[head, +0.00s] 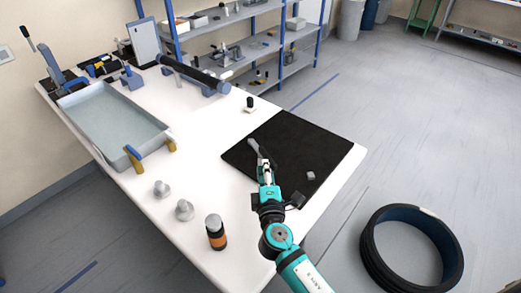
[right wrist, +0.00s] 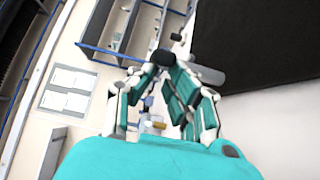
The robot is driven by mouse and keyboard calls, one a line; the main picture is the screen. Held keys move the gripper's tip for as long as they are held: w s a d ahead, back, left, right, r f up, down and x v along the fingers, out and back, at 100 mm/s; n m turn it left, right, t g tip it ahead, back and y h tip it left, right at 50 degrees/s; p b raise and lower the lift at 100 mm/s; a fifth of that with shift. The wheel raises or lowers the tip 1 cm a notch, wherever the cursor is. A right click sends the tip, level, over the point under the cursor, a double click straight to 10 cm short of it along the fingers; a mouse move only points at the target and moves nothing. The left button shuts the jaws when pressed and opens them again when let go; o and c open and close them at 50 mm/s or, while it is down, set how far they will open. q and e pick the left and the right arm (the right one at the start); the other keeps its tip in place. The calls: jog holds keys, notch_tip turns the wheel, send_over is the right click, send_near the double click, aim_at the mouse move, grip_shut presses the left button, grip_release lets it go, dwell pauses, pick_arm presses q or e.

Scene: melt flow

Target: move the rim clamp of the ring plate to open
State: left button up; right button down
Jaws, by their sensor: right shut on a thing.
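My right gripper (head: 264,163) reaches over the black mat (head: 290,135) on the white bench. It is shut on a grey, rod-like thing (head: 254,146), which points away to the upper left. In the right wrist view a dark rounded piece (right wrist: 163,57) sits between the fingertips, with a grey cylinder (right wrist: 206,71) just beside it. I cannot tell whether these are parts of one thing. I cannot make out for certain the ring plate or its rim clamp. My left gripper is out of view.
A blue-grey tray (head: 72,101) with yellow-handled pieces (head: 133,156) stands at left. A small grey block (head: 311,175) lies on the mat. A dark ring (head: 375,245) lies on the floor.

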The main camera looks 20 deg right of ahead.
jog(key=shift+w+d+r, duration=0.1)
jog(key=shift+d+r, duration=0.1)
jog(key=shift+d, duration=0.25)
jog(key=shift+w+d+r, duration=0.1)
jog(key=shift+d+r, duration=0.1)
jog(key=shift+d, duration=0.45)
jog(key=c, duration=1.7)
grip_release()
jog(key=shift+d, duration=0.1)
jog(key=o, duration=0.5)
jog(key=shift+s, duration=0.25)
jog(key=shift+f, duration=0.15)
